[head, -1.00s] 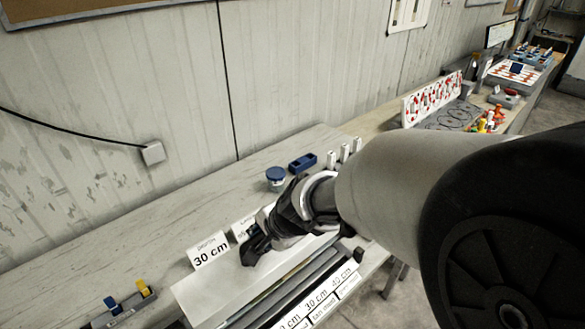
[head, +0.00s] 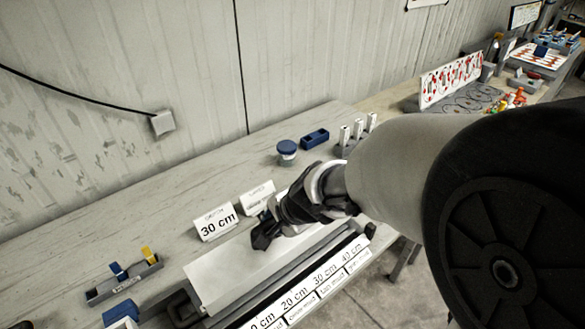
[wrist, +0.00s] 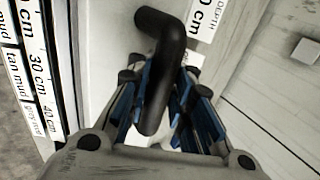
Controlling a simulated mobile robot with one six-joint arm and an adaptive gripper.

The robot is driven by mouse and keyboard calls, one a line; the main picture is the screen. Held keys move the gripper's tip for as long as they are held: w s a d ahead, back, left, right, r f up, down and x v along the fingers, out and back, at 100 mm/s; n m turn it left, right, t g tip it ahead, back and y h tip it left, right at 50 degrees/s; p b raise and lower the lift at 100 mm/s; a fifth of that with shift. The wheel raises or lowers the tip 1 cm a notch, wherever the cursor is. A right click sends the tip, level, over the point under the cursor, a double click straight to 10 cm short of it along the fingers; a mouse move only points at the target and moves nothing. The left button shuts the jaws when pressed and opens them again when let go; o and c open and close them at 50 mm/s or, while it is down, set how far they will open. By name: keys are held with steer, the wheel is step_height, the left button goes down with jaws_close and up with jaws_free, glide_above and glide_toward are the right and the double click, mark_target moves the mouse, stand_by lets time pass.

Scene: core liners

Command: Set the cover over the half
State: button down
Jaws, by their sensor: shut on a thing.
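The cover (head: 228,274) is a long pale plate with a black bent handle (wrist: 160,70), clear in the wrist view. My gripper (wrist: 163,115) has its blue-padded fingers closed on either side of this handle. In the head view my gripper (head: 262,235) is over the cover's far part, with its fingertips partly hidden. The cover lies along the tray with the label strip (head: 305,290), which reads 20 cm, 30 cm and 40 cm. The half is hidden beneath the cover. I cannot tell whether the cover rests fully on it.
A depth card reading 30 cm (head: 217,225) and another card (head: 258,197) stand just behind the cover. A small grey holder (head: 125,282) with blue and yellow pieces is at left. The back-left bench is clear.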

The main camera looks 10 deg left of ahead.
steer(key=shift+f+b, duration=0.3)
steer(key=shift+f, duration=0.05)
steer(key=c, duration=1.5)
jaws_free()
steer(key=shift+o, duration=0.2)
steer(key=shift+r, duration=0.1)
steer(key=shift+r+p, duration=0.6)
steer(key=shift+p, duration=0.2)
steer(key=s+d+r+n+h+p, duration=0.1)
steer(key=s+d+r+n+p, duration=0.15)
steer(key=s+d+r, duration=0.4)
steer(key=s+d+r+n+p, duration=0.2)
steer(key=s+d+r+p, duration=0.1)
steer(key=d+r, duration=0.55)
steer(key=s+d+r+n+h, duration=0.1)
steer(key=s+d+n+h, duration=0.2)
steer(key=s+d, duration=0.7)
steer(key=shift+s+d+r+h, duration=0.3)
steer(key=shift+d+h, duration=0.3)
steer(key=shift+d, duration=0.5)
steer(key=shift+n, duration=0.25)
